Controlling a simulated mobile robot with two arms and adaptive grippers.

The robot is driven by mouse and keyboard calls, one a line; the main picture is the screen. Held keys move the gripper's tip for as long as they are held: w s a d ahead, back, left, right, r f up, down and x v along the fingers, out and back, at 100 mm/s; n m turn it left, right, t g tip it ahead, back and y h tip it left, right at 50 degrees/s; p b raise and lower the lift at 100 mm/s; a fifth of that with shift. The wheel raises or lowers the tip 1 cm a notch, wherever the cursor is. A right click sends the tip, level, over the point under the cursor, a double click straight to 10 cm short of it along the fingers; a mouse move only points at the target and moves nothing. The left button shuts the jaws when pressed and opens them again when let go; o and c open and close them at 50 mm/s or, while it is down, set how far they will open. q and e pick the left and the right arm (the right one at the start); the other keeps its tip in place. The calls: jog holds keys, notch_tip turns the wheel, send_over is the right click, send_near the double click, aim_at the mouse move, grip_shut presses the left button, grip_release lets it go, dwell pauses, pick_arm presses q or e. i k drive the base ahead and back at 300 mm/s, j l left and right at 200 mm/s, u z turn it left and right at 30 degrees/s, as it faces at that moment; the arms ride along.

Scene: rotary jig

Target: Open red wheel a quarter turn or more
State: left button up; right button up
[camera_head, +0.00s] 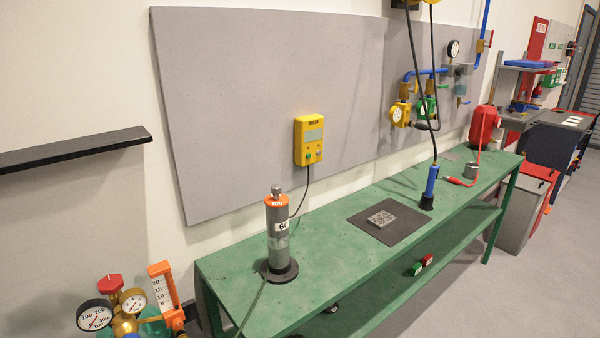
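A red faceted knob (110,284) sits on top of a brass regulator (125,322) at the bottom left. It is the most wheel-like red part I see; I cannot tell how far it is turned. Two round gauges flank it, a larger black-rimmed one (95,314) and a smaller brass one (134,300). An orange scaled flowmeter (165,290) stands just to their right. The lower part of this assembly is cut off by the picture edge. A small red handle (489,40) also shows on the blue pipe at the upper right. Neither of my grippers is in view.
A long green bench (335,248) runs along the wall, bearing a grey cylinder tool (278,240), a dark mat (370,228) and a blue tool (431,185). A black shelf (75,150) juts out above the regulator. Cables hang nearby. Floor at lower right is clear.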

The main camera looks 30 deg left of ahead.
aim_at(110, 284)
jog(key=u, duration=2.15)
